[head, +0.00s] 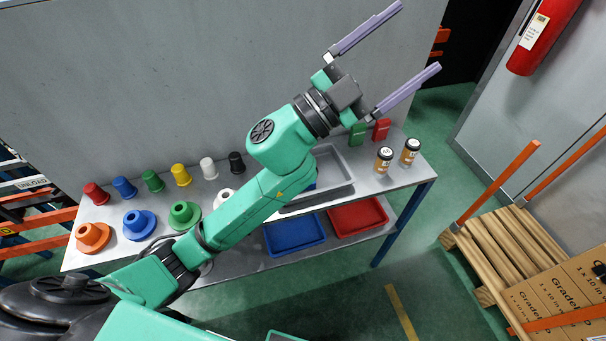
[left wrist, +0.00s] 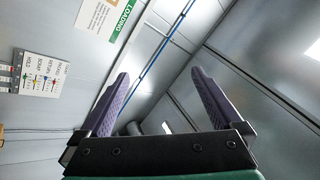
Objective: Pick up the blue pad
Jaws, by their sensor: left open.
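My left gripper (head: 419,36) is open and empty, raised high above the table's back right, its two purple fingers pointing up and right. In the left wrist view its fingers (left wrist: 158,75) stand apart with only wall and ceiling beyond. A small blue patch (head: 311,186) shows in the grey tray beside my arm; it may be the blue pad, but my arm hides most of it. A green pad (head: 357,132) and a red pad (head: 381,129) stand at the table's back right. My right gripper is not in view.
The grey table (head: 403,181) carries a grey tray (head: 335,165), two brown jars (head: 383,160) and several coloured spindles (head: 139,224) on the left. A blue bin (head: 295,235) and a red bin (head: 357,216) are on the lower shelf. A wooden pallet (head: 505,240) stands right.

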